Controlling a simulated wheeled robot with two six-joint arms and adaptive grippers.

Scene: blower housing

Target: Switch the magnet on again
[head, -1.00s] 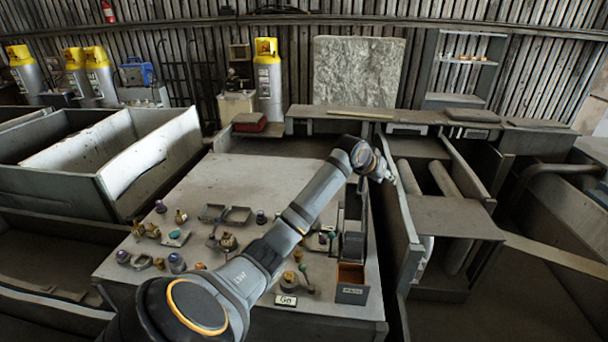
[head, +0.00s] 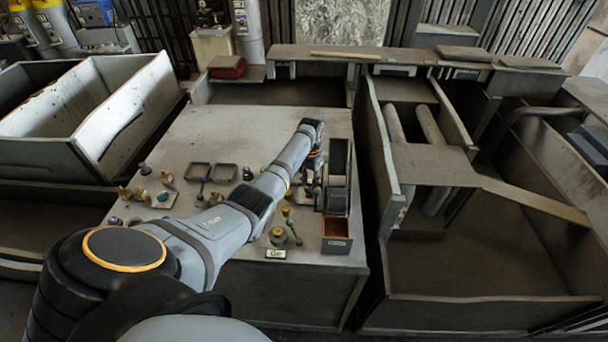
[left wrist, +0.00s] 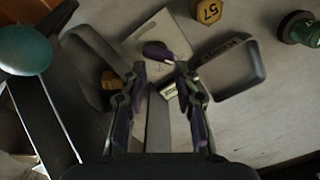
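My left gripper (head: 314,182) points down at the right part of the workbench, beside the dark upright box. In the left wrist view its two fingers (left wrist: 160,78) stand apart with a gap between them. Just beyond the tips a purple knob (left wrist: 157,51) sits on a pale square plate (left wrist: 168,30). A small labelled tag (left wrist: 168,90) and a grey bar (left wrist: 158,125) lie below the gap; I see no clear contact. I cannot tell for certain which part is the magnet or its switch. My right gripper is out of view.
The bench (head: 235,130) is clear at the back. An orange-lined bin (head: 337,228), a dark box (head: 338,170) and a "Ge" card (head: 276,254) stand near the gripper. Small trays (head: 224,173) and yellow and purple fittings lie left. A yellow "57" piece (left wrist: 208,11) is close by.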

